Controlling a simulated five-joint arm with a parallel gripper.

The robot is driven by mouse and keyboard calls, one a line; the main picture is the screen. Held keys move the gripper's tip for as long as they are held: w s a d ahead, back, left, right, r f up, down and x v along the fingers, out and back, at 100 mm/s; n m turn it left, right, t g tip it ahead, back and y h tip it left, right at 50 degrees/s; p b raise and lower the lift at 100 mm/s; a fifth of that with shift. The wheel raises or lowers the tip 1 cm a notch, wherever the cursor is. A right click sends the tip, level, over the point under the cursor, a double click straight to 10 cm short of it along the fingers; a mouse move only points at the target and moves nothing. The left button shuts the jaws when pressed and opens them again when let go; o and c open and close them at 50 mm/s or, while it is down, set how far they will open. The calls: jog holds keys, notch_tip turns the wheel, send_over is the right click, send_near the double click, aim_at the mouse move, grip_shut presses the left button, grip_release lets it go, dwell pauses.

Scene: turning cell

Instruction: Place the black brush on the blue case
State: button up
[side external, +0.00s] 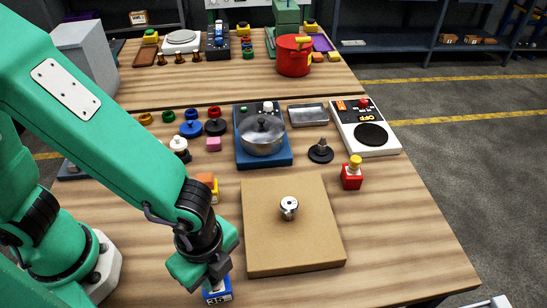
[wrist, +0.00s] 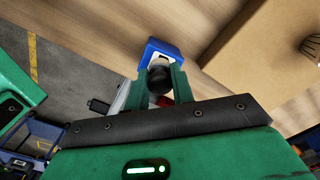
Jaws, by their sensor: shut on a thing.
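My gripper (side external: 208,277) is low at the front of the table in the side view, just above the blue case (side external: 218,294). In the wrist view, the green fingers of my gripper (wrist: 161,78) are shut on a dark rounded thing, seemingly the black brush (wrist: 160,80); only its end shows. The blue case (wrist: 162,46) shows just beyond the fingertips, with a pale patch on it. I cannot tell whether the brush touches the case. In the side view my gripper hides the brush.
A tan board (side external: 260,255) with a small metal part (side external: 289,207) lies right of my gripper. An orange and yellow block (side external: 209,187) stands behind the wrist. The table's front right is clear.

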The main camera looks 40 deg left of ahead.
jog(key=shift+f, duration=0.1)
jog(key=o, duration=1)
notch_tip(320, 180, up, 12)
jog(key=shift+r, duration=0.15)
dwell(0.4)
dwell(0.4)
